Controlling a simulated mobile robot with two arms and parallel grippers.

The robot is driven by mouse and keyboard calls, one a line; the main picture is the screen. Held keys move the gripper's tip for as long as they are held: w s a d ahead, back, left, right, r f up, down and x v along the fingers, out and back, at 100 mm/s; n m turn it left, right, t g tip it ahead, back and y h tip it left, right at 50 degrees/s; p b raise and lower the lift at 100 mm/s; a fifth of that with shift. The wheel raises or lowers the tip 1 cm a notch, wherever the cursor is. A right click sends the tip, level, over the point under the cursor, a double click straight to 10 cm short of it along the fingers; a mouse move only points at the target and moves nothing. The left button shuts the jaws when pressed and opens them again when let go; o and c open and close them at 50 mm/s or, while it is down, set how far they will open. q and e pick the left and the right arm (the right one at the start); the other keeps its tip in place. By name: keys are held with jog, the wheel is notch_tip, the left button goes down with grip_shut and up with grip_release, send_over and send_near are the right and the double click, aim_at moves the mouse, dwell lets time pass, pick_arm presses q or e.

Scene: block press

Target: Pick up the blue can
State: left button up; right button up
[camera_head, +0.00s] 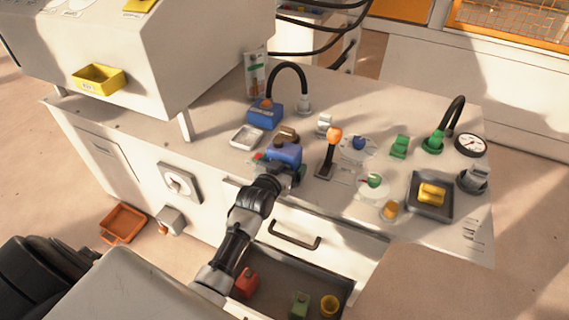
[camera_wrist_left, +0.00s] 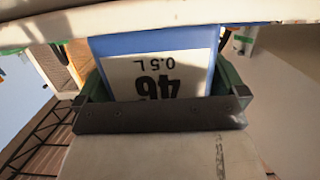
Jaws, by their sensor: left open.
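In the left wrist view the blue can (camera_wrist_left: 155,46) shows a white label reading 46 and 0.5 L, upside down. My left gripper (camera_head: 281,167) reaches it from the front. In the wrist view the gripper's open fingers lie on either side of the can, which is between them; whether they touch it is unclear. The gripper partly hides the can's lower part in the head view. My right gripper is not in view.
A blue box (camera_head: 264,114), a white tray (camera_head: 247,137) and an orange-knobbed lever (camera_head: 329,152) surround the can closely. A dark tray (camera_head: 418,209) holds a yellow block (camera_head: 432,194). Below, an open drawer (camera_head: 275,269) with several small items juts from the front.

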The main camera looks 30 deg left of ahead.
pick_arm(q)
jog(key=shift+w, duration=0.2)
jog(key=c, duration=0.9)
jog(key=shift+c, duration=0.3)
jog(key=shift+r, duration=0.15)
